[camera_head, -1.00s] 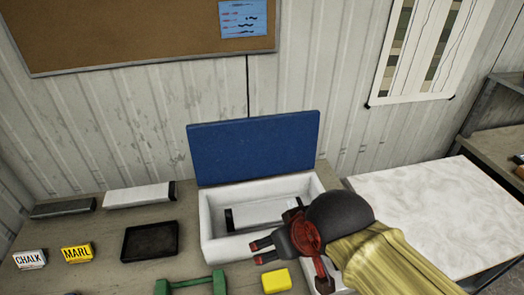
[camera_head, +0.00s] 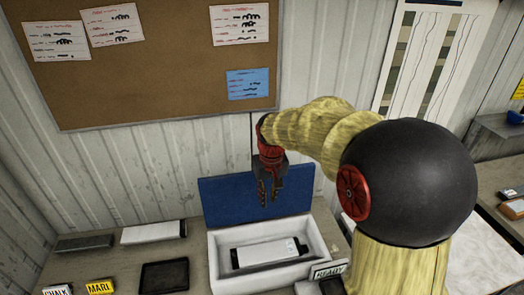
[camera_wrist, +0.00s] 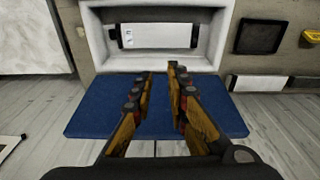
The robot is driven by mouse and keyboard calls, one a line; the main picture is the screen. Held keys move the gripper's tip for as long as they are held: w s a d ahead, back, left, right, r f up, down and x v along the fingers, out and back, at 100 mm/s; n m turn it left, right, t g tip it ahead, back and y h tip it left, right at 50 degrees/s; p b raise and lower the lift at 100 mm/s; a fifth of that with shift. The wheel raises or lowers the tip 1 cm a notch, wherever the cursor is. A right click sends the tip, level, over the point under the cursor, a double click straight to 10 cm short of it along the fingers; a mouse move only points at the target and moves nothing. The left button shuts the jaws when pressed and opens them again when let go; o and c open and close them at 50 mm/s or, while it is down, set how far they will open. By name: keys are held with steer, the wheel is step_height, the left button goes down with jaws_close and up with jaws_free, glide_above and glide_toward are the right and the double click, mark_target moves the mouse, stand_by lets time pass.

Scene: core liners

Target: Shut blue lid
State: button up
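The blue lid (camera_head: 222,205) stands raised and leaning back along the rear edge of an open white box (camera_head: 217,255). A pale block with dark ends (camera_head: 262,255) lies inside the box. My gripper (camera_head: 268,200) points down in front of the lid in the head view and covers part of it. In the wrist view, the blue lid (camera_wrist: 90,112) lies beyond and between my fingers (camera_wrist: 162,73), with the white box (camera_wrist: 96,45) above it. The fingers are apart and hold nothing. I cannot tell whether they touch the lid.
A black tray (camera_head: 165,277), a white block (camera_head: 153,232), a dark grey block (camera_head: 84,243) and a yellow MARL box (camera_head: 100,287) are on the bench left of the box. A READY sign (camera_head: 327,270) is at its front right. The corrugated wall (camera_head: 150,165) rises close behind the lid.

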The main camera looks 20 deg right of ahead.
steer(key=shift+m, duration=0.3)
steer(key=w+d+p, duration=0.2)
steer(key=w, duration=0.5)
steer(key=w+d+p, duration=0.2)
steer(key=w+d, duration=0.1)
steer(key=w, duration=0.3)
steer(key=w+d+p, duration=0.2)
steer(key=w, duration=0.5)
steer(key=shift+w+d+f, duration=0.2)
steer(key=shift+w+f, duration=0.05)
steer(key=shift+w, duration=0.1)
jaws_close()
steer(key=w+r+t, duration=0.1)
steer(key=w+r, duration=0.3)
steer(key=f+p, duration=0.1)
steer(key=f, duration=0.2)
steer(key=s+f+p, duration=0.1)
steer(key=f, duration=0.1)
steer(key=f+p, duration=0.1)
steer(key=f, duration=0.2)
steer(key=shift+s+d+f+p, duration=0.25)
steer(key=shift+s+f+p, duration=0.05)
steer(key=shift+s+f, duration=0.15)
steer(key=shift+s, duration=0.05)
steer(key=shift+s+a, duration=0.1)
